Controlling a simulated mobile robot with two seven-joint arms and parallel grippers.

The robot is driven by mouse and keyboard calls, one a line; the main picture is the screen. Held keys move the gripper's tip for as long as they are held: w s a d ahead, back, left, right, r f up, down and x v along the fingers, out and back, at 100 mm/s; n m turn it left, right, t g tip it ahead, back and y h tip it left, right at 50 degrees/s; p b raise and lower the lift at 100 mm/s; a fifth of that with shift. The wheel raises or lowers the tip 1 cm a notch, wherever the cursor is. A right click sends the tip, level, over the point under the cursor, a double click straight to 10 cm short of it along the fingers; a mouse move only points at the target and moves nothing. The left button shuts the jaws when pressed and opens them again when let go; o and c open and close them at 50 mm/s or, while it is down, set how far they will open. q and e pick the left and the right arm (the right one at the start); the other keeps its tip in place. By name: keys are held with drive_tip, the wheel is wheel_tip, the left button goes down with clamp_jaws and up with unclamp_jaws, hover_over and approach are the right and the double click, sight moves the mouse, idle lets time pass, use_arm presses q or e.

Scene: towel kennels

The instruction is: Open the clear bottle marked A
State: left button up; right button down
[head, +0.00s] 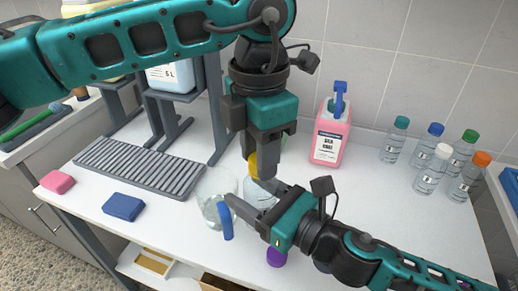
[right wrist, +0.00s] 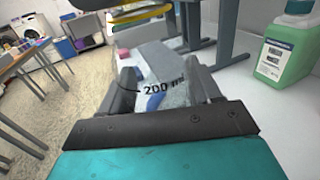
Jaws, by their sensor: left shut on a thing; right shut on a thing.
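A clear bottle (head: 258,193) with a yellow cap (head: 253,165) stands over the white table near the middle of the head view. My left gripper (head: 262,158) points down from above and is shut on the yellow cap. My right gripper (head: 250,196) comes from the right and is shut around the clear bottle's body. In the right wrist view, a clear surface with "200 ml" print (right wrist: 168,88) shows between my right fingers (right wrist: 163,90). My grippers hide much of the bottle. I cannot read a letter A on it.
A clear jug with a blue handle (head: 226,221) is close left of the bottle. A purple cap (head: 276,257) shows below my right arm. A pink soap jug (head: 332,135) and several capped bottles (head: 432,168) stand behind. Blue sponge (head: 123,207) and grey rack (head: 135,168) lie left.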

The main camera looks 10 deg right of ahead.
use_arm(q)
drive_tip(key=n, duration=0.5)
drive_tip(key=shift+n, duration=0.4)
drive_tip(key=n, duration=0.5)
drive_tip(key=shift+n, duration=0.3)
drive_tip(key=n, duration=0.5)
drive_tip(key=shift+n, duration=0.3)
drive_tip(key=n, duration=0.4)
drive_tip(key=shift+n, duration=0.3)
use_arm(e)
drive_tip(key=shift+d, duration=0.1)
use_arm(q)
drive_tip(key=shift+d+r, duration=0.1)
drive_tip(key=shift+r, duration=0.15)
use_arm(e)
drive_tip(key=shift+w, duration=0.1)
use_arm(q)
drive_tip(key=shift+r, duration=0.6)
use_arm(e)
drive_tip(key=shift+f, duration=0.15)
use_arm(q)
drive_tip(key=shift+s+r, duration=0.1)
drive_tip(key=shift+r, duration=0.25)
drive_tip(key=shift+d+r, duration=0.1)
